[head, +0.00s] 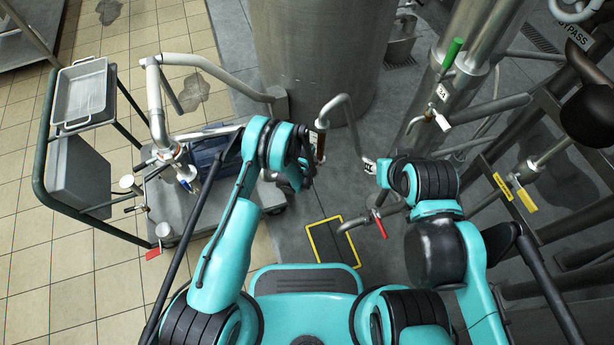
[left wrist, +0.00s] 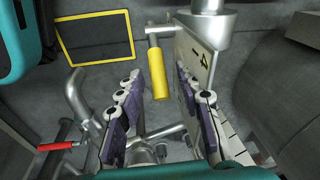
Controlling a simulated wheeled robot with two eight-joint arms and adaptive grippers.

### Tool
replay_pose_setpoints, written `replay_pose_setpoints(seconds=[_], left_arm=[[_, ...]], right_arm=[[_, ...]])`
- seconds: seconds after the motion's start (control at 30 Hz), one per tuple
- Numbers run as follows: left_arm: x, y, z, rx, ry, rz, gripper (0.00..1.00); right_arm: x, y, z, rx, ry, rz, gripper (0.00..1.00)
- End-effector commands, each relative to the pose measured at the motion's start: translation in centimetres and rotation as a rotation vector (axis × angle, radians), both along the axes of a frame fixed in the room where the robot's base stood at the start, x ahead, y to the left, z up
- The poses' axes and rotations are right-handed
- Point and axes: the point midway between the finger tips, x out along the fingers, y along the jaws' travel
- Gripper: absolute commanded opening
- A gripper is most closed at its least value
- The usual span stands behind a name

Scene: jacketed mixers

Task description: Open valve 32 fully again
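In the left wrist view a yellow lever handle (left wrist: 159,76) hangs from a short metal stem. A pale plate (left wrist: 193,58) with dark marks stands just right of it; I cannot read 32 there. My left gripper (left wrist: 160,85) is open, with its purple-padded fingers on either side of the handle's line. I cannot tell whether either finger touches it. In the head view my left gripper (head: 294,178) is mostly hidden by its arm. My right gripper (head: 383,172) points left near a pipe end; its fingers are unclear. No tag is clearly readable as 32.
A green-handled valve (head: 452,53) with a tag is on the right pipes. A large steel vessel (head: 315,60) stands ahead, and a cart (head: 80,170) stands left. A yellow-edged floor panel (head: 333,243) lies in front.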

Motion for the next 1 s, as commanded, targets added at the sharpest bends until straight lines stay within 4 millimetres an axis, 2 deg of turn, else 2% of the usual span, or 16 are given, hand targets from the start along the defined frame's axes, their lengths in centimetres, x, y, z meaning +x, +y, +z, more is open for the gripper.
replay_pose_setpoints(seconds=[0.17,0.4,0.53,0.7,1.0], left_arm=[[-0.5,0.2,2.7,0.0,0.0,0.0,0.36],[-1.3,0.5,7.8,0.0,0.0,0.0,0.36],[-1.6,0.6,9.8,0.0,0.0,0.0,0.36],[-1.8,0.7,11.2,0.0,0.0,0.0,0.36],[-1.8,0.7,11.4,0.0,0.0,0.0,0.36]], right_arm=[[0.0,0.0,0.0,0.0,0.0,0.0,0.36],[0.0,0.0,0.0,0.0,0.0,0.0,0.36],[0.0,0.0,0.0,0.0,0.0,0.0,0.36],[0.0,0.0,0.0,0.0,0.0,0.0,0.36],[0.0,0.0,0.0,0.0,0.0,0.0,0.36]])
